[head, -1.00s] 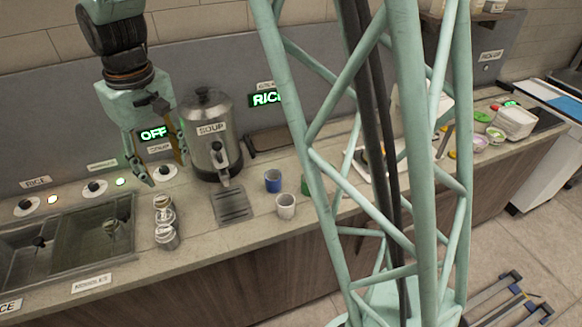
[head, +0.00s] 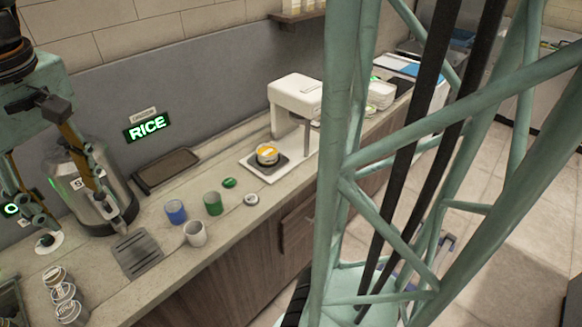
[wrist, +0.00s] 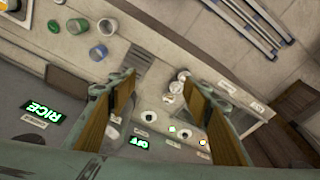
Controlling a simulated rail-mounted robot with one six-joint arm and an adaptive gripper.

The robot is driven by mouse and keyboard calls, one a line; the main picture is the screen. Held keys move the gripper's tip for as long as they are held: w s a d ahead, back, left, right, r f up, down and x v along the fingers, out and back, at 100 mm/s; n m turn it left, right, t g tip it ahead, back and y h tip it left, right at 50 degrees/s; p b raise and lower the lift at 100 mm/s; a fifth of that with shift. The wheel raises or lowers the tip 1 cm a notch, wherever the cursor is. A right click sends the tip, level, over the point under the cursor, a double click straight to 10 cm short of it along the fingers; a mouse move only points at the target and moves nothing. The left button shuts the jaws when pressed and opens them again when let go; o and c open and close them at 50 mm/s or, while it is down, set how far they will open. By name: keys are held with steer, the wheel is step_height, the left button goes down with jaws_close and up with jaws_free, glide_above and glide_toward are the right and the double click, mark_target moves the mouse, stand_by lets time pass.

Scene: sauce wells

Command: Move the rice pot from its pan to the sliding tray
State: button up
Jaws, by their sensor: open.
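No pot that I can surely call the rice pot shows. A dark shallow pan (head: 165,170) lies flat on the counter below the green RICE sign (head: 147,127) and looks empty. A small round container with an orange top (head: 267,153) sits on a dark plate in a white-edged tray (head: 263,175); I cannot tell if this is the sliding tray. My gripper (head: 70,212) is open and empty in front of the soup urn, left of the pan and apart from it. Its two spread fingers also show in the wrist view (wrist: 160,100).
The steel soup urn (head: 92,195) stands close by my gripper. Blue (head: 175,212), green (head: 213,203) and white (head: 195,234) cups stand near the front edge. A white machine (head: 295,97) rises behind the white-edged tray.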

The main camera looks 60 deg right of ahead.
steer(key=s+d+r+m, duration=0.1)
steer(key=s+d+r, duration=0.1)
steer(key=s, duration=0.9)
steer(key=s+d+r+t, duration=0.1)
steer(key=s+d+r, duration=0.2)
steer(key=s, duration=0.8)
steer(key=shift+d+m+t, duration=0.3)
steer(key=shift+d+m, duration=0.1)
steer(key=shift+d, duration=0.2)
steer(key=shift+o, duration=0.3)
steer(key=shift+w, duration=0.1)
